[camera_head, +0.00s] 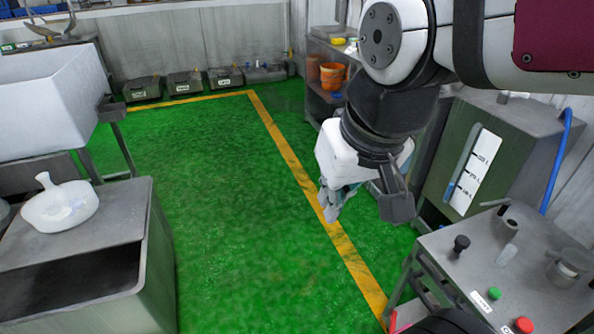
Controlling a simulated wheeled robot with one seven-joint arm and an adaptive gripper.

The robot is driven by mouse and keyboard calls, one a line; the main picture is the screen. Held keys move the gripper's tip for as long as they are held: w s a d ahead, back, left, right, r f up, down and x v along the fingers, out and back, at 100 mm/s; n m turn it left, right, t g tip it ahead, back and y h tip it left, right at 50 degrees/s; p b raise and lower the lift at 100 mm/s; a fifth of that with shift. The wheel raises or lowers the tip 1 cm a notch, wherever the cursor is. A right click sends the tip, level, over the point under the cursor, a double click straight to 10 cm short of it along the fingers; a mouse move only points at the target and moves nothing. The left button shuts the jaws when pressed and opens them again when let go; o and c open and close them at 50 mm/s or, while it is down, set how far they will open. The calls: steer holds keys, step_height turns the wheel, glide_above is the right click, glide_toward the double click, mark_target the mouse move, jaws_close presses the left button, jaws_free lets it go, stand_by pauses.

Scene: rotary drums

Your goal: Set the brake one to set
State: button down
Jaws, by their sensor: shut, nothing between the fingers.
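My gripper (332,208) hangs over the green floor in the middle of the view, fingers pointing down. It is shut and empty, apart from everything around it. A grey control table (450,262) stands at the lower right. On it are a black knob (461,244), a dark lever-like piece (504,207) at its back edge, a green button (494,293) and a red button (523,325). Small white labels lie by the buttons, too small to read. I cannot tell which part is brake one, or its setting.
A green tank with a level gauge (474,170) stands behind the control table, with a blue hose (556,160). A shelf holds an orange bucket (332,76). At left, a grey cabinet (100,222) bears a white dish (60,205). The green floor (215,190) is clear.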

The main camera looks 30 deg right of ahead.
steer(key=w+d+f+m+g+b, duration=0.1)
steer(key=w+d+f+m+b, duration=0.25)
steer(key=w+d+f, duration=0.4)
steer(key=w+d+f+m+b, duration=0.3)
steer(key=w+d+f+m, duration=0.15)
steer(key=w+f, duration=0.5)
steer(key=w+d+f+m+g+b, duration=0.1)
steer(key=d+f+m+b, duration=0.2)
steer(key=f, duration=0.4)
steer(key=w+d+f+m+h, duration=0.1)
steer(key=w+d+f+m, duration=0.1)
steer(key=d+f, duration=0.4)
steer(key=w+d+f+m+g+b, duration=0.1)
steer(key=d+f+m+b, duration=0.2)
steer(key=f, duration=0.5)
steer(key=m+g+h+b, duration=0.2)
steer(key=m+g+b, duration=0.2)
steer(key=m+b, duration=0.5)
glide_above(392, 326)
steer(key=s+a, duration=0.3)
step_height(392, 326, down, 44)
steer(key=m, duration=0.1)
steer(key=shift+p, duration=0.4)
steer(key=shift+r, duration=0.1)
steer(key=b+x, duration=0.3)
steer(key=x, duration=0.7)
steer(key=shift+a, duration=0.2)
